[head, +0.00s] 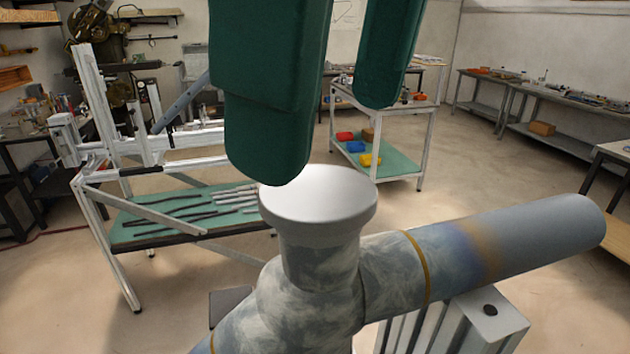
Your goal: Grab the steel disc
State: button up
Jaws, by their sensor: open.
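My gripper (322,142) hangs in from the top, very close to the camera. Its two dark green jaws stand apart, with nothing seen between them. The left jaw looks larger and reaches lower. The jaws cover part of the room behind.
A metal frame jig (108,150) stands at left, its green shelf (125,232) holding several dark and pale bars. A white-framed cart (405,165) behind carries red and yellow bins (369,160). Benches (560,100) line the right wall. Floor (450,200) between cart and benches is clear.

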aim_at(318, 187)
jog(key=f, duration=0.3)
jog(key=a+f+p, duration=0.1)
jog(key=f, duration=0.1)
jog(key=shift+w, duration=0.3)
jog(key=shift+d, duration=0.1)
jog(key=shift+c, duration=0.2)
jog(key=shift+r, duration=0.1)
jog(key=c, duration=1.2)
jog(key=shift+c, duration=0.5)
jog(key=shift+r, duration=0.15)
